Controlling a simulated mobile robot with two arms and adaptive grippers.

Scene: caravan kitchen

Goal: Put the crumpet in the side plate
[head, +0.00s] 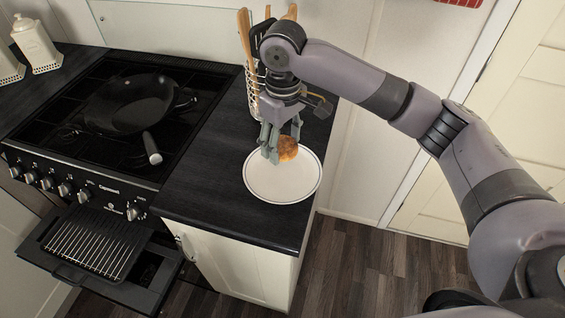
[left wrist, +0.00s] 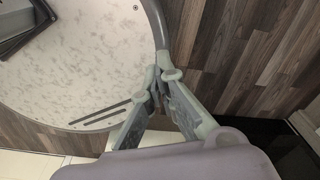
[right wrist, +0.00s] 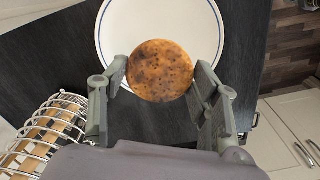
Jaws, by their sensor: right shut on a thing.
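The crumpet (head: 288,149) is round and golden brown, and its pitted face shows in the right wrist view (right wrist: 160,72). My right gripper (head: 272,153) is shut on the crumpet and holds it over the far part of the side plate. The side plate (head: 283,187) is white with a thin dark rim line and lies on the black worktop; it also shows in the right wrist view (right wrist: 209,30). I cannot tell whether the crumpet touches it. My left gripper (left wrist: 162,77) is away from these things, its fingertips together with nothing visible between them.
A wire utensil holder (right wrist: 45,130) stands close beside my right gripper. The hob with a black frying pan (head: 130,104) is at the left, above a pulled-out grill rack (head: 92,244). A round speckled table (left wrist: 75,60) lies below my left gripper.

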